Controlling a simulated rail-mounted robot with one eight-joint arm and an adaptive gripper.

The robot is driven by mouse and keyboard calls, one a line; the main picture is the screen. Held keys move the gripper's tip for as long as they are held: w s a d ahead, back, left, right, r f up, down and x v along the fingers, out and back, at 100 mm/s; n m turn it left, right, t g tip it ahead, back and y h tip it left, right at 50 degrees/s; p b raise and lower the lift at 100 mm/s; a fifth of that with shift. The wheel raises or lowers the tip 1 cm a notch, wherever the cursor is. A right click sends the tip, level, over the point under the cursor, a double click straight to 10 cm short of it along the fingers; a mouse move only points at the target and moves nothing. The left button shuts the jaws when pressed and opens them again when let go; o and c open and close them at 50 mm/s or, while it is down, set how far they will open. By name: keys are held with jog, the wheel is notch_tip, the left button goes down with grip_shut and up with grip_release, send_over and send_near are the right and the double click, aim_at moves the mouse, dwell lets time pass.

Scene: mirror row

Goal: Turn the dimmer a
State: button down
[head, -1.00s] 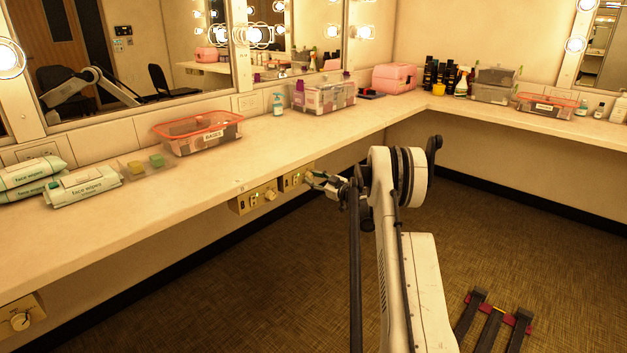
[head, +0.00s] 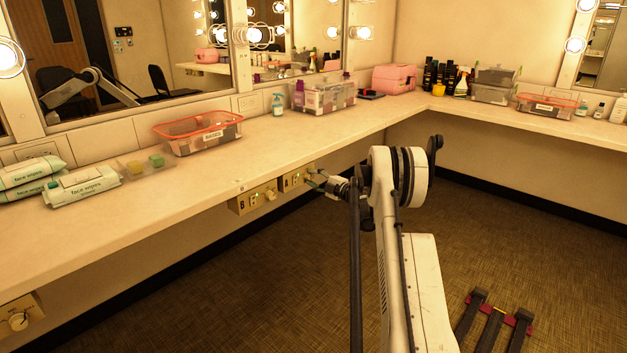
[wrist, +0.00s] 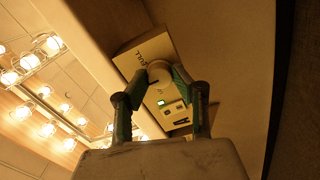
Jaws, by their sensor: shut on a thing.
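Dimmer a is a cream box (head: 292,182) marked "A", fixed under the front edge of the counter. Its round pale knob (wrist: 159,73) shows in the wrist view, with a small green light and switches on the same face. My gripper (head: 313,179) reaches the box from the right. In the wrist view its two green and black fingers (wrist: 160,77) stand on either side of the knob, shut on it. The knob is mostly hidden by the fingers in the head view.
A similar box (head: 250,201) marked "B" sits close to the left, and another dimmer box (head: 18,318) is at the far left. The counter (head: 200,208) overhangs them and holds wipes, bins and bottles. The floor (head: 240,300) below is open.

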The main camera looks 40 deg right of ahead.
jog(key=n, duration=0.5)
jog(key=shift+n, duration=0.3)
jog(key=n, duration=0.5)
jog(key=shift+n, duration=0.4)
jog(key=c, duration=1.4)
grip_release()
jog(key=shift+c, duration=0.2)
jog(key=s+d, duration=0.1)
jog(key=s, duration=1.1)
jog(key=shift+d, duration=0.35)
